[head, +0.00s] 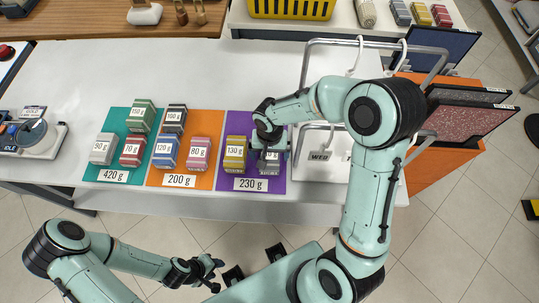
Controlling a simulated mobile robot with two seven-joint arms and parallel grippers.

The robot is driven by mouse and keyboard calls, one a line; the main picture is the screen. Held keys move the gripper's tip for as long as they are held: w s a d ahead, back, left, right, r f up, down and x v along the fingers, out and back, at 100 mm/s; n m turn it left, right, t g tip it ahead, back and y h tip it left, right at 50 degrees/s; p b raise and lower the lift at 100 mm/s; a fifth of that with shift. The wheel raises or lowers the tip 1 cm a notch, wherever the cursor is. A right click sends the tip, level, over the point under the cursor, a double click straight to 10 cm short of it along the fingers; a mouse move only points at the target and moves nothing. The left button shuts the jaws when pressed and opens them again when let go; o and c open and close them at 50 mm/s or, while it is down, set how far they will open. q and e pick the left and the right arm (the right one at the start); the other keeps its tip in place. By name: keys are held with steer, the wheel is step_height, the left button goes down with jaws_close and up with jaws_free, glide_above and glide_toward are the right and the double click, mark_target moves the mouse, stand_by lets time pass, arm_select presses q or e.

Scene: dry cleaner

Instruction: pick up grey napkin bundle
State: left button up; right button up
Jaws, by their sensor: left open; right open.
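A grey bundle (270,167) with a partly covered label lies on the right side of the purple mat (236,125). My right gripper (271,152) is open directly over it and hides part of it; I cannot tell whether the fingers touch it. Another light grey bundle marked 50 g (103,148) lies on the teal mat (117,120). My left gripper (215,275) is open and empty, low in front of the table and away from the bundles.
A yellow 130 g bundle (235,153) sits just left of the grey one. Several other bundles stand on the teal and orange (206,125) mats. A metal rail with hangers (318,140) stands close right. A scale (30,133) is at the left.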

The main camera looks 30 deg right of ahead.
steer(key=shift+f, duration=0.2)
steer(key=c, duration=1.1)
steer(key=shift+r, duration=0.1)
